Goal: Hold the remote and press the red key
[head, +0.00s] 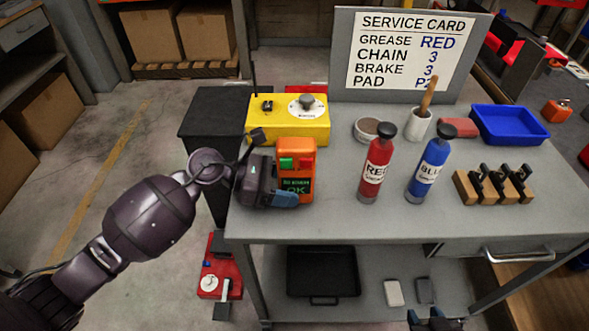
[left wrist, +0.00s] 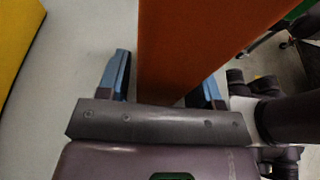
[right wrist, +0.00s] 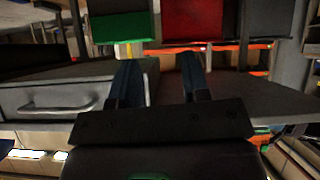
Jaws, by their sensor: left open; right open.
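The orange remote (head: 298,146) stands upright near the left front edge of the grey table. Its face has a green key (head: 287,163), a red key (head: 305,163) and a screen with green text that reads OK at the bottom. My left gripper (head: 285,190) is open at its left side; one blue finger shows in front of its base. In the left wrist view the remote's orange body (left wrist: 190,45) stands between the two open fingers, with a gap at the left finger. My right gripper (head: 435,320) is open and empty, low at the bottom edge, below the tabletop.
A yellow box with a dial (head: 290,128) stands behind the remote. Red (head: 375,170) and blue (head: 430,172) bottles stand to the right. A service card (head: 410,50) rises at the back. The table drawer handle (head: 518,256) juts out above right of my right gripper.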

